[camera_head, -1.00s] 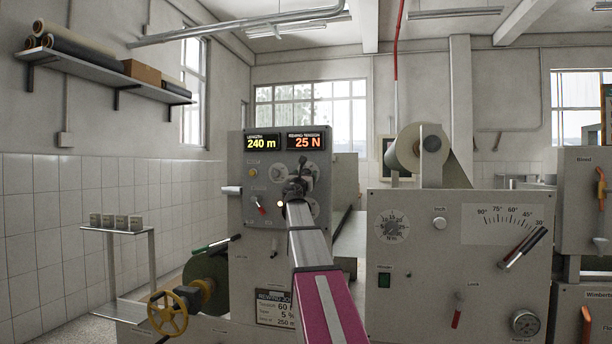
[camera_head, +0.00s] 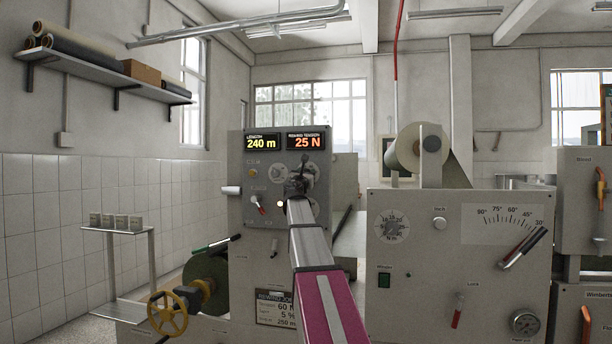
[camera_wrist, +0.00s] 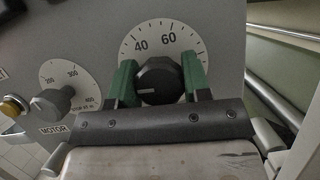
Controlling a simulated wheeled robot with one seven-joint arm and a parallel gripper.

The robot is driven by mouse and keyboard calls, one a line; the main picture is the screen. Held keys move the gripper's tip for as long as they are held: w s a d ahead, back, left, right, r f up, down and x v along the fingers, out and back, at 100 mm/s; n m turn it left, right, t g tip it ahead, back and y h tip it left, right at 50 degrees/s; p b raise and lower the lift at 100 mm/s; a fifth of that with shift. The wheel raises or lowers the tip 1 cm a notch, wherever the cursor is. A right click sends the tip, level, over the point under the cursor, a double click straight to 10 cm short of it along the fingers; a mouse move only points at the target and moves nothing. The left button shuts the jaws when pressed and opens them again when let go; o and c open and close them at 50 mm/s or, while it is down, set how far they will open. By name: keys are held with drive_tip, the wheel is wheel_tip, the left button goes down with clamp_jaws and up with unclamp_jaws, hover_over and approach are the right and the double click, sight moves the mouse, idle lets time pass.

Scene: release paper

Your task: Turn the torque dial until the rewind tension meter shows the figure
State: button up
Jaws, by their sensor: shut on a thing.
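The rewind tension meter (camera_head: 305,142) shows 25 N in red digits on the upright grey panel. My gripper (camera_wrist: 160,77) has its two green fingers shut on the sides of a black knob (camera_wrist: 161,88) with a pale mark on its left. The knob sits on a white dial scale (camera_wrist: 165,35) where 40 and 60 are readable; the rest is partly hidden by the fingers and knob. In the head view my gripper (camera_head: 299,186) is at the panel and covers most of this dial. A job card (camera_head: 274,307) below reads tension 60 and 5 %.
Left of the held knob is a grey knob (camera_wrist: 58,101) labelled MOTOR, with a yellow button (camera_wrist: 14,106) beyond it. The length display (camera_head: 261,142) reads 240 m. A yellow handwheel (camera_head: 167,311) stands low at the left. A second machine panel (camera_head: 452,260) stands close on the right.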

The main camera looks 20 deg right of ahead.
drive_tip(key=m+g+h, duration=0.1)
drive_tip(key=m, duration=0.2)
drive_tip(key=m+g+h, duration=0.1)
drive_tip(key=m, duration=0.2)
drive_tip(key=shift+g, duration=0.3)
drive_tip(key=m+g+h, duration=0.1)
drive_tip(key=m+g, duration=0.1)
drive_tip(key=m, duration=0.3)
drive_tip(key=m+g, duration=0.2)
drive_tip(key=m, duration=0.3)
drive_tip(key=shift+f+m+g+y, duration=0.1)
drive_tip(key=shift+m+g+y, duration=0.55)
drive_tip(key=shift+m, duration=1.35)
drive_tip(key=shift+s, duration=0.1)
drive_tip(key=o, duration=0.9)
drive_tip(key=shift+o, duration=0.2)
drive_tip(key=v, duration=1)
drive_tip(key=shift+a, duration=0.35)
